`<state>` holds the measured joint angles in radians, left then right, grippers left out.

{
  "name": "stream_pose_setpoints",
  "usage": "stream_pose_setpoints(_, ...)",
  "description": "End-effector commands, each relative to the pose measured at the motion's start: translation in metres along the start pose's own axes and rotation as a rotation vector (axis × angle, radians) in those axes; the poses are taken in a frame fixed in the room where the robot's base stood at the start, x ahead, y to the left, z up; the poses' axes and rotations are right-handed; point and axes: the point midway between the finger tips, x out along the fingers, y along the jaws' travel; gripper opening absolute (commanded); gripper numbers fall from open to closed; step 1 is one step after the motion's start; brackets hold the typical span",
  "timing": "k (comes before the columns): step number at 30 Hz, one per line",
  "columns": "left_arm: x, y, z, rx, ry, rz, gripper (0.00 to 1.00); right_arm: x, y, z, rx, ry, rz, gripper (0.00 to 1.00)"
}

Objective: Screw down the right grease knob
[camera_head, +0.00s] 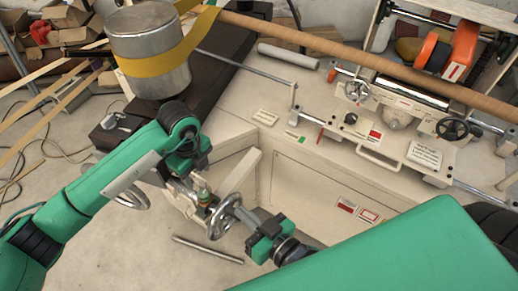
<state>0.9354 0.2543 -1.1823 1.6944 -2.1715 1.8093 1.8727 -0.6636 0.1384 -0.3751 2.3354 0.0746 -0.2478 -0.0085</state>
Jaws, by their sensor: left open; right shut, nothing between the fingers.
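Small brass-coloured knob-like fittings (204,195) show low at the end of the machine, between my two grippers. They are small and partly hidden, so I cannot tell which one is the right grease knob. My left gripper (192,180) is open and points down just above and left of these fittings. I cannot tell whether it touches one. My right gripper (236,212) is shut and empty. It comes in from the lower right, pointing left, and overlaps a metal handwheel (221,224) in the picture.
The pale machine body (300,190) fills the middle and right. A metal cylinder (150,45) with a yellow band stands above my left arm. A second handwheel (133,197) is partly behind that arm. A metal bar (207,250) lies low in front, near open floor.

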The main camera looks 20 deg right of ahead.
Motion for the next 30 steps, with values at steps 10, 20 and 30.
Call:
stream_pose_setpoints(10,-0.021,-0.013,-0.041,0.093,0.184,-0.117,0.51,0.001,0.001,0.006,0.000,0.000,0.000,0.00)
stream_pose_setpoints(20,-0.032,-0.034,-0.104,0.202,0.481,-0.360,0.51,0.001,0.001,0.007,0.000,0.000,0.000,0.00)
stream_pose_setpoints(30,-0.071,-0.051,-0.152,0.235,0.778,-0.687,0.51,0.001,0.001,0.007,0.000,0.000,0.000,0.00)
